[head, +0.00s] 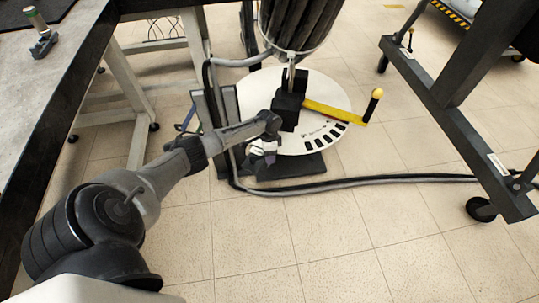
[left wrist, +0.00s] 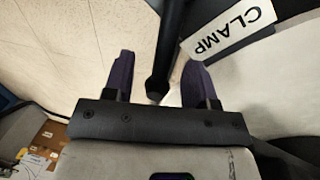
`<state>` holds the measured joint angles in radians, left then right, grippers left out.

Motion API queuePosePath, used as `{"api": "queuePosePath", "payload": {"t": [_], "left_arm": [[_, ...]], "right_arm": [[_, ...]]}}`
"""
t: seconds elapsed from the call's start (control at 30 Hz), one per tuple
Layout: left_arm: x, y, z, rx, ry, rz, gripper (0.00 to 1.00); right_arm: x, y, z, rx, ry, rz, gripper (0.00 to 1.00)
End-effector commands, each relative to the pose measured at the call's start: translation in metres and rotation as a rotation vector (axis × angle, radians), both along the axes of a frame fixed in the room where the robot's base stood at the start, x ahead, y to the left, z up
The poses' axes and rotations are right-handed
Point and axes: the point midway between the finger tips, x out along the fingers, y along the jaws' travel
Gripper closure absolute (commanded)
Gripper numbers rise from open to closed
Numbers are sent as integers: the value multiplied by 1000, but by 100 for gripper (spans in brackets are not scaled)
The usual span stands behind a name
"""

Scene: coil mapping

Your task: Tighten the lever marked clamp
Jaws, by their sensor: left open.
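A white label reading CLAMP (left wrist: 228,32) shows upside down at the top right of the left wrist view. Beside it a dark lever (left wrist: 160,70) comes down from the top, its rounded end between the two purple fingers of my left gripper (left wrist: 157,78). The gripper is open, with a gap visible on both sides of the lever. In the head view my left gripper (head: 270,157) is at the near left edge of the white round plate (head: 325,90). I cannot make out the clamp lever there. My right gripper is not in view.
A yellow arm (head: 335,111) with a yellow knob lies across the plate. A dark cable bundle (head: 295,22) hangs above, and a thick hose (head: 370,181) runs over the floor. A wheeled dark frame (head: 455,120) stands right, a workbench (head: 45,75) left. The near floor is clear.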

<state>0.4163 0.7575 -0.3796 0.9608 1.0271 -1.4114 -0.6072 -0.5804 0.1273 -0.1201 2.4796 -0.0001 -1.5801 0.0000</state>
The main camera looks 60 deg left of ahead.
Motion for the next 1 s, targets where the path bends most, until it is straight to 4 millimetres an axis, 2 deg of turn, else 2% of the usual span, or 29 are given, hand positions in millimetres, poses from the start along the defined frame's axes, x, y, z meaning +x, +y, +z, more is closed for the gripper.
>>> {"api": "queuePosePath", "payload": {"t": [0.2, 0.73, 1.0], "left_arm": [[0, 0, 0, 0, 0, 0, 49], [0, 0, 0, 0, 0, 0, 100], [-1, 0, 1, 0, 1, -2, 100]], "right_arm": [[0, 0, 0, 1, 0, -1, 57], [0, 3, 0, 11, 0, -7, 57], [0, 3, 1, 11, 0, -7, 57]]}}
